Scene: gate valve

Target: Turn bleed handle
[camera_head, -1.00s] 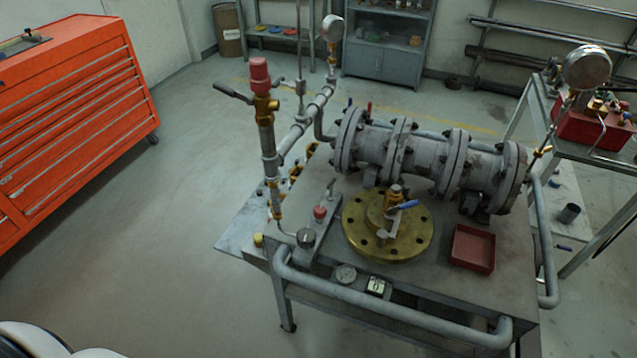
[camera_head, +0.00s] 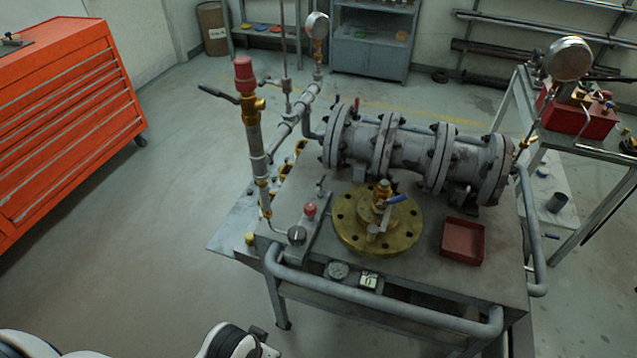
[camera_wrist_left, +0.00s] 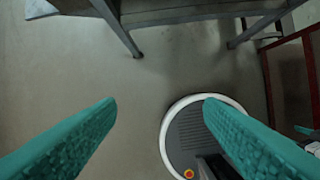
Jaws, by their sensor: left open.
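A brass valve with a blue lever handle (camera_head: 398,199) stands on a round brass flange (camera_head: 345,230) on the workbench. A second valve, with a red cap (camera_head: 244,72) and a dark lever (camera_head: 218,94) pointing left, tops the upright pipe at the bench's left side. I cannot tell for certain which lever is the bleed handle. In the head view only white parts of my left arm show at the bottom left, well short of the bench.
The grey bench (camera_head: 320,285) has a pipe rail (camera_head: 385,308) along its front. A flanged pipe assembly (camera_head: 410,150) and a red tray (camera_head: 463,240) are on it. An orange tool cabinet (camera_head: 70,120) stands at the left. The floor between is clear.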

